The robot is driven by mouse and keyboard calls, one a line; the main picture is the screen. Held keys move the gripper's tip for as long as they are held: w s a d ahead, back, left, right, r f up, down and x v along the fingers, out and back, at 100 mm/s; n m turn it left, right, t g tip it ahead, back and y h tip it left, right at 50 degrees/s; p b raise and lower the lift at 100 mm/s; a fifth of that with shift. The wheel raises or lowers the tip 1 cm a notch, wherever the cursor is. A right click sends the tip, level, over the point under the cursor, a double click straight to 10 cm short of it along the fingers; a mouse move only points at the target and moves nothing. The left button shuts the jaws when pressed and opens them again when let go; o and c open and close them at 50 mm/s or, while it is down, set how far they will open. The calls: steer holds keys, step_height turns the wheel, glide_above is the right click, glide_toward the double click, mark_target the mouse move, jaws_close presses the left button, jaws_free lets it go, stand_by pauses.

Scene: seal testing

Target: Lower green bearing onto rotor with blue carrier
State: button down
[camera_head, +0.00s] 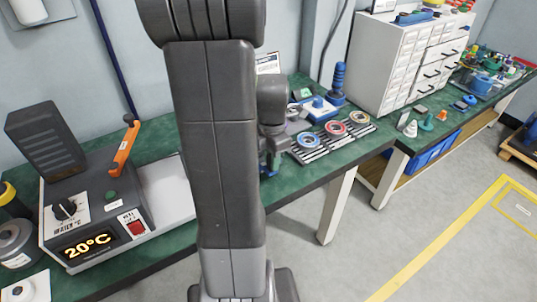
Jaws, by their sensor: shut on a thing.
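My gripper (271,160) hangs just right of my arm, over the front edge of the green bench, and is partly hidden by the arm. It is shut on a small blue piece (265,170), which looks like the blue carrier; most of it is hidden. I cannot make out the green bearing or the rotor for sure, and the arm covers part of the bench. A blue base (318,109) with a post stands behind the gripper, and a blue ribbed column (338,84) stands upright beside it.
A dark slotted rack (330,145) right of the gripper holds blue, red and yellow rings. A heater box (95,220) reading 20°C with an orange lever stands at left. A white drawer cabinet (385,65) stands at the back right.

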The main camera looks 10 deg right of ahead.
steer(key=shift+s+d, duration=0.4)
steer(key=shift+s, duration=0.75)
steer(key=shift+s+d, duration=0.45)
steer(key=shift+s, duration=0.7)
steer(key=shift+s+d, duration=0.4)
steer(key=shift+s, duration=0.75)
steer(key=shift+r, duration=0.1)
step_height(320, 180, up, 9)
steer(key=p, duration=0.7)
steer(key=shift+p, duration=0.4)
